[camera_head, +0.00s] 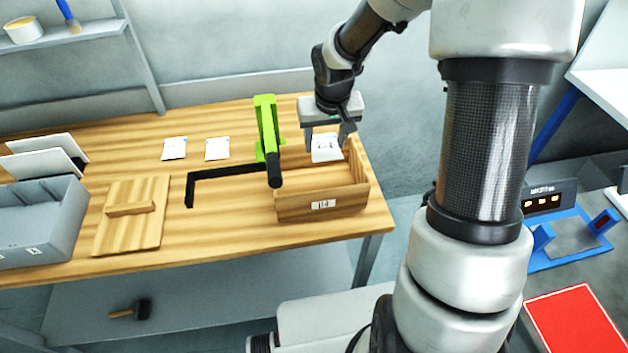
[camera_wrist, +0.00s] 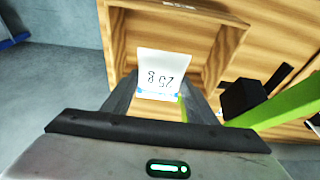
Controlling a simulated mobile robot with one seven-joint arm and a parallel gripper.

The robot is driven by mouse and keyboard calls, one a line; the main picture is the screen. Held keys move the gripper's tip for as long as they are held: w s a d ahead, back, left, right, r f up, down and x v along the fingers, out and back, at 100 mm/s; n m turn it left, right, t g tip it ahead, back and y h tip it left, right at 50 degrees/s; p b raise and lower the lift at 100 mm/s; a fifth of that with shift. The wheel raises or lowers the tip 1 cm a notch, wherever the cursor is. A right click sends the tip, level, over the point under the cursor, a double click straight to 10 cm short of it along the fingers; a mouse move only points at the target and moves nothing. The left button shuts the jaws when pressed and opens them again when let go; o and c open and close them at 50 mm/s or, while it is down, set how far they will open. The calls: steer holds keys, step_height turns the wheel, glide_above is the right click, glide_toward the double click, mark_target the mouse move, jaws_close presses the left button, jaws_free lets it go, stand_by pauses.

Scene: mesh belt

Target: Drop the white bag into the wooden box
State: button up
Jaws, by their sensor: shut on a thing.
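My gripper (camera_head: 328,140) is shut on a white bag (camera_head: 326,148) with dark printing. The bag hangs between the fingers above the back part of the wooden box (camera_head: 322,206), which stands at the right end of the table. In the wrist view the bag (camera_wrist: 162,72) shows upside-down printing and a blue edge, with the open box (camera_wrist: 232,42) behind it. I cannot tell how high above the box floor it is. Two other white bags (camera_head: 174,148) (camera_head: 217,148) lie flat on the table to the left.
A green upright clamp (camera_head: 266,128) with a black end stands just left of the box, near a black angled bar (camera_head: 190,190). A wooden board with a handle (camera_head: 132,214) and a grey bin (camera_head: 38,222) are farther left.

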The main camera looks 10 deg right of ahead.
step_height(320, 180, down, 5)
steer(key=b, duration=0.3)
steer(key=o, duration=1.1)
steer(key=shift+r, duration=0.1)
steer(key=p+v, duration=0.1)
steer(key=v, duration=1.6)
steer(key=shift+r, duration=0.2)
